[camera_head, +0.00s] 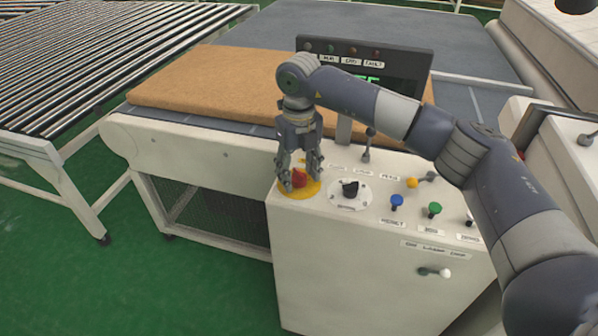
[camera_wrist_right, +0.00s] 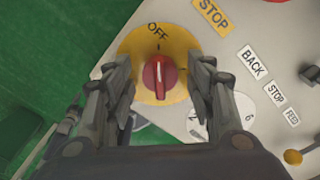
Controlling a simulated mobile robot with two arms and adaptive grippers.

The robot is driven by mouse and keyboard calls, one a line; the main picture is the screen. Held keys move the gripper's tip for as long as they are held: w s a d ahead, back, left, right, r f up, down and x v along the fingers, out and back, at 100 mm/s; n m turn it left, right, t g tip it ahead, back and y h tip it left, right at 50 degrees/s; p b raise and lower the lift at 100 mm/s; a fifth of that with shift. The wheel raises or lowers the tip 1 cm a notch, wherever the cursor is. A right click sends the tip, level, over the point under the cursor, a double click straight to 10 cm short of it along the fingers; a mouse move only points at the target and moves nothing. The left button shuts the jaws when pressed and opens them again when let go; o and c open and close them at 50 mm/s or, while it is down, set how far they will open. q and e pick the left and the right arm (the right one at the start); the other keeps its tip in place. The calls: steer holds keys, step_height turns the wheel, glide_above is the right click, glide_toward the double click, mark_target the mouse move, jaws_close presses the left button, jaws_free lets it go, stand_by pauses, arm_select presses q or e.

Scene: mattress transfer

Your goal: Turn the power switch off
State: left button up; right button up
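The power switch is a red rotary knob (camera_head: 299,178) on a round yellow plate (camera_head: 312,189) at the near left corner of the white control cabinet. In the right wrist view the red knob (camera_wrist_right: 158,78) stands between my fingers. My right gripper (camera_head: 299,183) points down over the knob. It is open, with one finger on each side and a visible gap to the knob in the wrist view (camera_wrist_right: 162,72). My left gripper is not in view.
A dark display panel (camera_head: 400,60) stands behind. A tan mattress slab (camera_head: 215,85) lies on the conveyor. Green floor (camera_head: 170,290) is free at left.

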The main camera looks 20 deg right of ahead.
mark_target(299, 172)
steer(key=shift+r, duration=0.2)
step_height(299, 172, up, 12)
steer(key=shift+f, duration=0.2)
stand_by(0.3)
stand_by(0.4)
